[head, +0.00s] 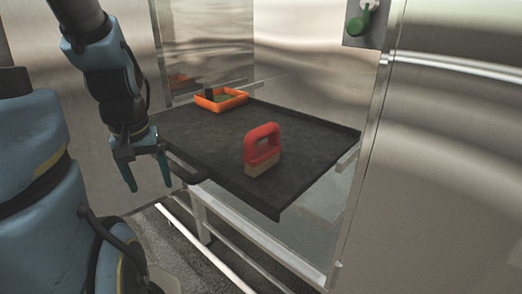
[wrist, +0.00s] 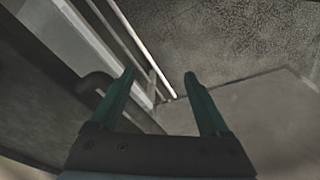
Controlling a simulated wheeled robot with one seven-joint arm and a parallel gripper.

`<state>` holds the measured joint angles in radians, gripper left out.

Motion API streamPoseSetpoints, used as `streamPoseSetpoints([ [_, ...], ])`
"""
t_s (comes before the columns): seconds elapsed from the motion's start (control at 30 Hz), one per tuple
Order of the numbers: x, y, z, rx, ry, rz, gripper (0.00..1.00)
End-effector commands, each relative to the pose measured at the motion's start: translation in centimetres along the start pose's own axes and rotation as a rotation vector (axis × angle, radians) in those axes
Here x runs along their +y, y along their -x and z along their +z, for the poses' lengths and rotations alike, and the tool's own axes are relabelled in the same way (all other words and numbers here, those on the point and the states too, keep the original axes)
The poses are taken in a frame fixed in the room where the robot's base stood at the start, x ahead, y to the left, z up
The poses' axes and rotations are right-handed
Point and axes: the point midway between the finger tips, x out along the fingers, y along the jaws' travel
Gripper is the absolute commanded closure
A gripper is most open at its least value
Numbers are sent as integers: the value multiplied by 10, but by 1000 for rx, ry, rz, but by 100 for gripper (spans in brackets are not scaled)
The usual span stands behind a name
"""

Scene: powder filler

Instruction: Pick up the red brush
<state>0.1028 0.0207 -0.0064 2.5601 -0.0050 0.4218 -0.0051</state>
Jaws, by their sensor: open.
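The red brush (head: 262,146) stands on a dark tray (head: 215,160) in the head view, with its red loop handle up and its tan bristle block down on the tray. It is near the tray's front right part. My gripper (head: 150,188) hangs to the left of the brush, beyond the tray's left front edge, with its teal fingers pointing down. In the wrist view my gripper (wrist: 158,90) is open and empty, with floor and metal frame beyond its fingers. The brush is not in the wrist view.
An orange container (head: 221,99) with a dark item sits at the tray's back. A dark curved handle (head: 188,170) sticks out from the tray's front left edge, close to my gripper. Steel walls stand behind and to the right. A metal frame (head: 255,245) supports the tray.

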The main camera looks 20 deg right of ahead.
Motion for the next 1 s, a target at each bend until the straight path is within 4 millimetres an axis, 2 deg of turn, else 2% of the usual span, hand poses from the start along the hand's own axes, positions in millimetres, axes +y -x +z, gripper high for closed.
streamPoseSetpoints([
  [0.3,0,0,0,0,0,0,21],
  [0.4,2,2,-2,0,-9,1,31],
  [0.47,8,7,-6,-2,-37,4,31],
  [0.57,32,24,-20,-15,-137,14,31],
  [0.67,74,52,-37,-34,-303,28,31],
  [0.73,109,75,-45,-52,-435,38,31],
  [0.8,143,97,-49,-69,-560,46,31],
  [0.9,183,123,-48,-89,-706,54,31],
  [1.0,214,143,-42,-107,-822,59,31],
])
